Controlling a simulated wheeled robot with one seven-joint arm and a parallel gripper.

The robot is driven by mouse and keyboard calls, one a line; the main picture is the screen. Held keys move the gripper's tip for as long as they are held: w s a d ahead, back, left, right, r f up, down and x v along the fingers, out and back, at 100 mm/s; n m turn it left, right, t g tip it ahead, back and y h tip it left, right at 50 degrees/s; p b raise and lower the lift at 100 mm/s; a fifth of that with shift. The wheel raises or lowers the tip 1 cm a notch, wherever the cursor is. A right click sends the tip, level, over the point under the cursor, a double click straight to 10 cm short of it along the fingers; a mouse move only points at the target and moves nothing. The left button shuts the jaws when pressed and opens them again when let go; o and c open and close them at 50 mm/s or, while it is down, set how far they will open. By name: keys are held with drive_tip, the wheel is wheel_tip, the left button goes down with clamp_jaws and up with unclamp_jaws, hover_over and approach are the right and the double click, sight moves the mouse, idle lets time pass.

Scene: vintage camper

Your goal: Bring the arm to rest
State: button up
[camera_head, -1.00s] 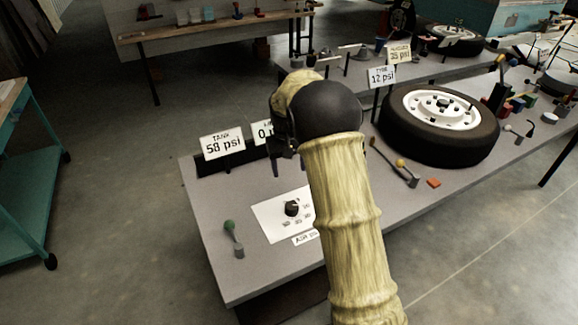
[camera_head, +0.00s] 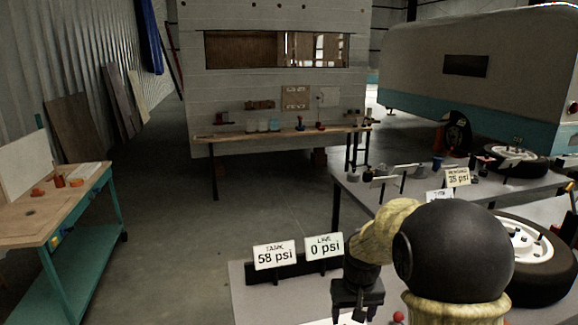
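My arm rises from the bottom right, with a pale yellow sleeve and a large round black joint (camera_head: 455,255). It bends over to my black gripper (camera_head: 348,314), which points down above the near grey bench (camera_head: 240,295). Its two fingers look apart, with nothing visible between them; the tips are close to the bottom edge of the view. The gripper is just right of the two gauge signs, "TANK 58 psi" (camera_head: 275,255) and "LIVE 0 psi" (camera_head: 324,247).
A wheel with a black tire (camera_head: 540,260) lies on the near bench, partly behind my arm. A second grey bench (camera_head: 350,190) stands behind. A teal-framed workbench (camera_head: 75,215) is at left, a wooden shelf (camera_head: 285,135) at the back. Floor between them is clear.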

drive_tip(key=s+r+t+p, duration=0.1)
drive_tip(key=s, duration=1.5)
drive_tip(key=shift+p, duration=0.35)
drive_tip(key=shift+c, duration=0.4)
